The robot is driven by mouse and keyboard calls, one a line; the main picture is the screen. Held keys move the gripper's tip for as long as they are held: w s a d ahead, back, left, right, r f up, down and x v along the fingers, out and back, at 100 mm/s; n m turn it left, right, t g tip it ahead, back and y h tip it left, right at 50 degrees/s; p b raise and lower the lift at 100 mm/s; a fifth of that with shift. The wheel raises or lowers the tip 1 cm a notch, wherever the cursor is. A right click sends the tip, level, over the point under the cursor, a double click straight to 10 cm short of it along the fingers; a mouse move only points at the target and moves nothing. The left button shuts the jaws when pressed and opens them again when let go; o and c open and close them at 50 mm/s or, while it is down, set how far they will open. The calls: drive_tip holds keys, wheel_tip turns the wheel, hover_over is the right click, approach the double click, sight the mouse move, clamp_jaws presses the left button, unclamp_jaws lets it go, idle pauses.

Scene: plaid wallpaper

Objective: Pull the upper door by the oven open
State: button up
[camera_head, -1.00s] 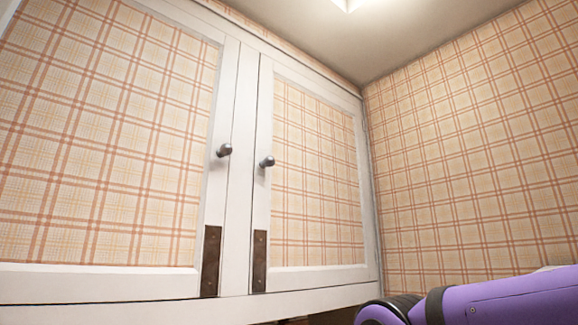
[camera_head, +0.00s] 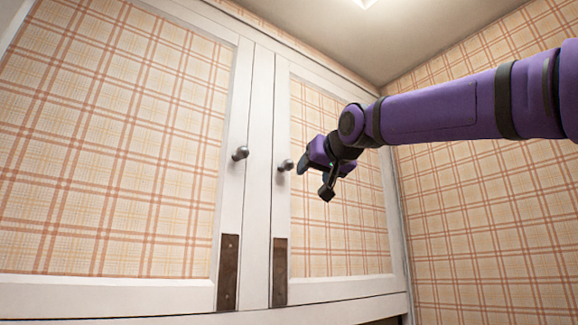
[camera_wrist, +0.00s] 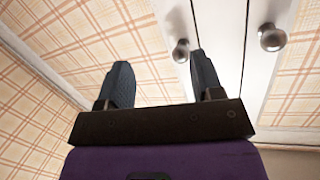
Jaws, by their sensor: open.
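Two white cupboard doors with plaid panels stand side by side, a left door (camera_head: 115,140) and a right door (camera_head: 337,235). Both look shut. Each has a round grey knob near the middle seam: the left knob (camera_head: 240,153) and the right knob (camera_head: 286,165). My gripper (camera_head: 313,178) is in front of the right door, just right of its knob in the head view. In the wrist view my gripper (camera_wrist: 160,62) has its fingers spread with nothing between them. One knob (camera_wrist: 181,50) shows beyond the fingertips, near one finger; another knob (camera_wrist: 271,38) is farther right. I see no contact.
Dark brown metal plates (camera_head: 228,272) sit low on the door frames by the seam. A plaid wall (camera_head: 480,220) closes off the right side. The ceiling (camera_head: 400,35) has a light above. The space in front of the left door looks clear.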

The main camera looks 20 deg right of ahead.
drive_tip(key=t, duration=0.1)
approach(291, 162)
drive_tip(key=w, duration=0.8)
drive_tip(key=w+a, duration=0.1)
drive_tip(key=w, duration=0.2)
drive_tip(key=shift+w+a+f, duration=0.1)
drive_tip(key=shift+w+f, duration=0.15)
drive_tip(key=shift+w, duration=0.15)
